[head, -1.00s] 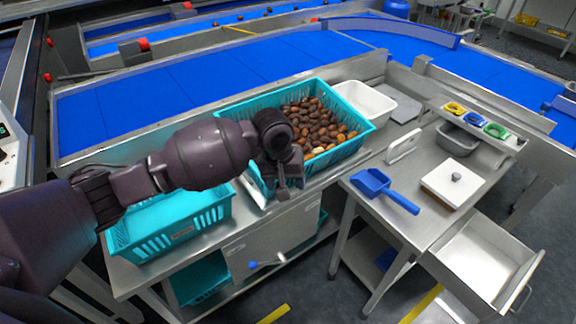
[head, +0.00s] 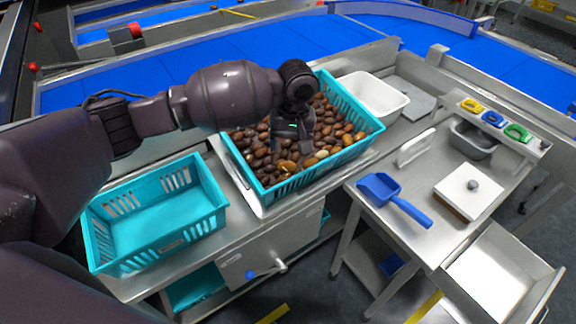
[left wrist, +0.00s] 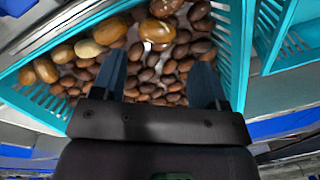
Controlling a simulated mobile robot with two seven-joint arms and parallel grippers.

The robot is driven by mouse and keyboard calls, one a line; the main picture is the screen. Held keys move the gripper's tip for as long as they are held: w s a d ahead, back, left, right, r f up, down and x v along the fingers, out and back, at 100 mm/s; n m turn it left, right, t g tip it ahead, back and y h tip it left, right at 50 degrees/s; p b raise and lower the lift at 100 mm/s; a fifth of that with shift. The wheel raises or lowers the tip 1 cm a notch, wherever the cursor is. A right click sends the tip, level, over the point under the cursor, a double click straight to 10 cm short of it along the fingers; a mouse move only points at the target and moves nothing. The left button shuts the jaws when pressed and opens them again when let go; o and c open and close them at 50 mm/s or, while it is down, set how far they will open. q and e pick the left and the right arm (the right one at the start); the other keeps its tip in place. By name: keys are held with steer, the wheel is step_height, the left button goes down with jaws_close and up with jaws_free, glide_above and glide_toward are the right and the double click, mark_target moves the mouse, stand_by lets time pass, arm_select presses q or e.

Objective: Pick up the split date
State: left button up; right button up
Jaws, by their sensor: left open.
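Many brown dates (head: 262,160) fill a teal slotted crate (head: 360,136) in the head view. Several lighter, golden dates lie among them near the crate's front side. I cannot tell for sure which one is the split date. In the left wrist view a shiny amber date (left wrist: 157,31) lies at the top, and a pale tan date (left wrist: 88,48) lies to its left. My left gripper (head: 291,148) is over the crate, pointing down at the dates. In the left wrist view its two fingers (left wrist: 160,66) are spread with nothing held between them. My right gripper is not in view.
An empty teal crate (head: 215,199) stands left of the full one. A white tub (head: 399,102) is behind it. A blue scoop (head: 416,213), a white lidded box (head: 447,195) and a grey bin (head: 467,146) are on the right table. Blue conveyors run behind.

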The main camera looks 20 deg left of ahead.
mark_target(287, 163)
arm_select(q)
steer(key=f, duration=0.2)
steer(key=f+b, duration=0.1)
steer(key=f, duration=0.4)
steer(key=shift+w+a+f, duration=0.1)
steer(key=shift+a+f, duration=0.15)
steer(key=shift+f, duration=0.15)
steer(key=c, duration=0.4)
